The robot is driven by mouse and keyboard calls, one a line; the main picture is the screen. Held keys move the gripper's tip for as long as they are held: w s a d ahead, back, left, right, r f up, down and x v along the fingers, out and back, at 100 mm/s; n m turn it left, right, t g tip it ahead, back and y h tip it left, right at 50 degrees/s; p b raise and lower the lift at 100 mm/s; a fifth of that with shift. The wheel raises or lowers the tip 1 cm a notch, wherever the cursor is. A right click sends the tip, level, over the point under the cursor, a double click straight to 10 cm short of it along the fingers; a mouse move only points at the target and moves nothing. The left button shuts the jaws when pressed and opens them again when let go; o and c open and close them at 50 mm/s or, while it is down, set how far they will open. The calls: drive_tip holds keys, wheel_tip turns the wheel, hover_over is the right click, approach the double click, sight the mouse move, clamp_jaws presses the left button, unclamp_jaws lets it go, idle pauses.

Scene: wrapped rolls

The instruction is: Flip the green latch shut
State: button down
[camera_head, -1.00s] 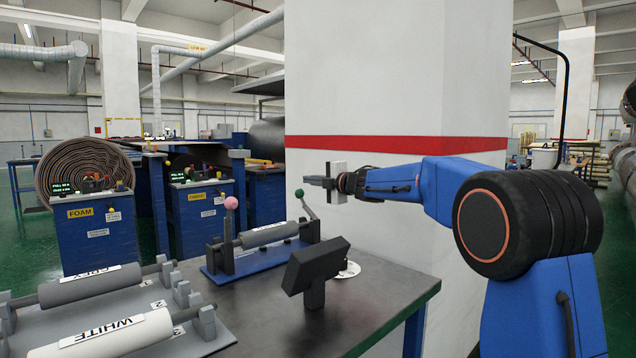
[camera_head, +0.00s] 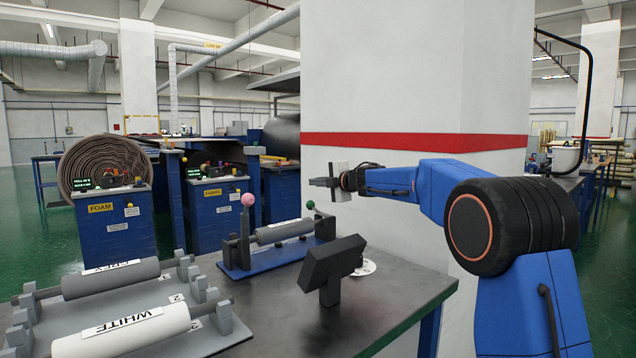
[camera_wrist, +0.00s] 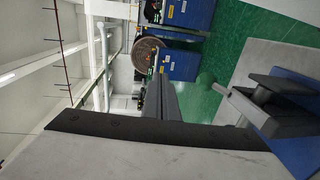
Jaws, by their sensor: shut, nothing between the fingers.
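The green latch (camera_head: 311,205) is a grey lever with a green ball knob. It stands raised, its top leaning slightly left, at the right end of a blue-based cradle (camera_head: 262,262). A grey labelled roll (camera_head: 283,232) lies in the cradle. A similar lever with a pink knob (camera_head: 247,200) stands upright at the left end. My gripper (camera_head: 319,182) is shut and empty, just above the green knob in the head view. In the wrist view my gripper's fingers (camera_wrist: 165,98) are left of the green knob (camera_wrist: 206,80), with a visible gap. The exact depth between them is unclear.
A black screen-like device on a stand (camera_head: 332,264) is on the dark table (camera_head: 385,305), right of the cradle. A grey rack (camera_head: 225,328) with rolls labelled GREY and WHITE fills the left front. A white pillar with a red stripe (camera_head: 410,141) rises behind my arm.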

sight(311, 201)
drive_tip(key=shift+w+a+f+g+h, duration=0.45)
drive_tip(key=shift+w+f+g+h, duration=0.05)
drive_tip(key=shift+w+f+g, duration=0.2)
drive_tip(key=shift+w+a+f, duration=0.4)
drive_tip(key=shift+w+f, duration=0.1)
drive_tip(key=shift+f, duration=0.3)
drive_tip(key=shift+w+a+f+g+h, duration=0.3)
drive_tip(key=shift+f+g+h, duration=0.1)
drive_tip(key=shift+f+g, duration=0.2)
drive_tip(key=shift+f, duration=0.1)
